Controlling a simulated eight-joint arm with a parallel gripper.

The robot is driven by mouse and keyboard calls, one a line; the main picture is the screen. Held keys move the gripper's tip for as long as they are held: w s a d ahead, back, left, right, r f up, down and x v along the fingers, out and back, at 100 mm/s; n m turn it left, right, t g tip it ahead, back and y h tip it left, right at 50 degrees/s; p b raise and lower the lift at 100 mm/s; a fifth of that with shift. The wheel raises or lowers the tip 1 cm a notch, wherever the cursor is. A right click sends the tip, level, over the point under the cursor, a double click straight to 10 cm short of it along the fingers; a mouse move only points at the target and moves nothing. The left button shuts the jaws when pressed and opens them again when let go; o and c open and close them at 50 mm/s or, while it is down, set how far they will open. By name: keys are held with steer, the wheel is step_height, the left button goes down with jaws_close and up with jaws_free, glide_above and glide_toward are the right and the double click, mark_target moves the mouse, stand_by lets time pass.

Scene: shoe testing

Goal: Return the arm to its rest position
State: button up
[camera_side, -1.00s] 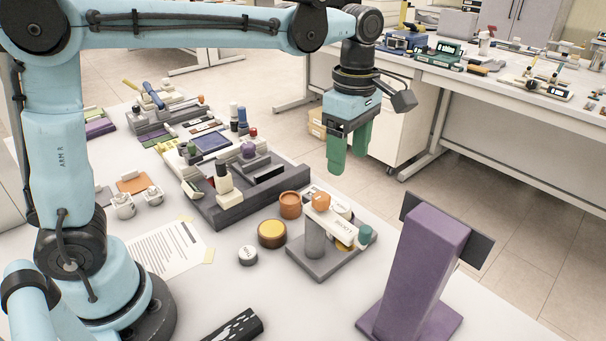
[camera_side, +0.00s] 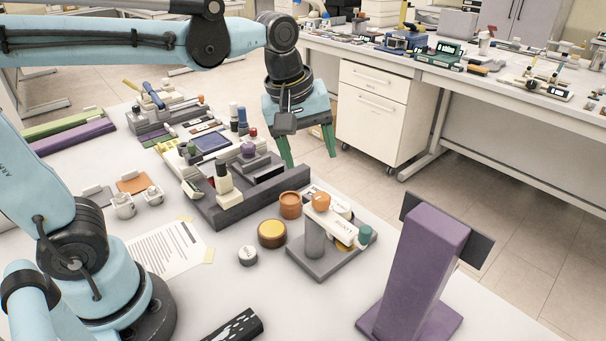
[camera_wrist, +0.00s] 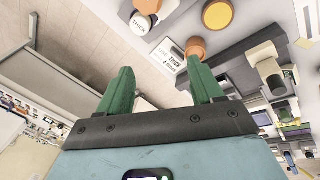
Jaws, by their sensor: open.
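My gripper (camera_side: 308,150) has green fingers and hangs in the air in the side view, behind the dark grey fixture at the table's far edge. The fingers are spread apart with nothing between them. In the wrist view the gripper (camera_wrist: 164,85) also shows both green fingers apart, with floor and the table's edge beyond them. My blue arm reaches across the top of the side view.
A dark fixture with blocks (camera_side: 260,200) stands mid-table. A grey stand (camera_side: 318,262) bears a white lever and orange and teal pieces. A yellow-topped round piece (camera_side: 272,233) and a purple post (camera_side: 415,265) are nearer. A white cabinet (camera_side: 372,110) stands beyond the table.

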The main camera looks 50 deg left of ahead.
steer(key=s+a+f+m+t, duration=0.4)
steer(key=s+f+m, duration=0.1)
steer(key=m, duration=0.6)
steer(key=shift+s+a, duration=0.15)
steer(key=shift+s, duration=0.5)
